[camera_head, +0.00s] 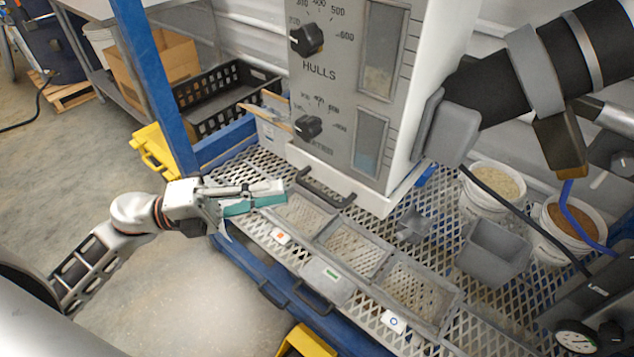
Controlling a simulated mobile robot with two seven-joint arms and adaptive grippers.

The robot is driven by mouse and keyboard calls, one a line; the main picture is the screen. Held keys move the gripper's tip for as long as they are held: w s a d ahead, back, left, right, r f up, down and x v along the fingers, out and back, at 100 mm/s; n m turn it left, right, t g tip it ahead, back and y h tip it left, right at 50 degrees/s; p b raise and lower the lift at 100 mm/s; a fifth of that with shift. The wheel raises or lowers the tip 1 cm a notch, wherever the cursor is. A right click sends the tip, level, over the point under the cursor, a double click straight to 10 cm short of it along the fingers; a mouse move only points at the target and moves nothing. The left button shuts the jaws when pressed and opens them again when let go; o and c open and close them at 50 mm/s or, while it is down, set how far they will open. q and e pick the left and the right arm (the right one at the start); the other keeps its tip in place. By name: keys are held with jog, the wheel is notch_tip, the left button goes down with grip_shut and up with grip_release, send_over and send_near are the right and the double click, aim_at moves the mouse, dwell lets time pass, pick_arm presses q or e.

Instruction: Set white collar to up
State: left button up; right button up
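A black pipe (488,88) enters at the upper right, with a light grey, band-like collar (533,68) around it. A second pale band (597,35) sits further along the pipe. I cannot tell which is the white collar, or whether either is up or down. My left gripper (262,196) is over the left end of the mesh bench, far from the pipe. A teal and white block (256,203) is at its fingers; I cannot tell if they are shut on it. My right gripper is not in view.
The grey hopper cabinet (345,105) with two dials stands between my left gripper and the pipe. Trays, a grey bin (494,254) and two filled buckets (492,188) (568,226) crowd the mesh bench (393,322).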

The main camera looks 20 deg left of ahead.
aim_at(315, 188)
pick_arm(q)
jog(key=shift+m, duration=0.3)
jog(key=x, duration=0.7)
jog(key=shift+d+p, duration=0.4)
jog(key=shift+d, duration=0.05)
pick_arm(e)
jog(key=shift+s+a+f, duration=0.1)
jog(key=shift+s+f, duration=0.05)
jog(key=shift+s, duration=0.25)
pick_arm(q)
grip_shut()
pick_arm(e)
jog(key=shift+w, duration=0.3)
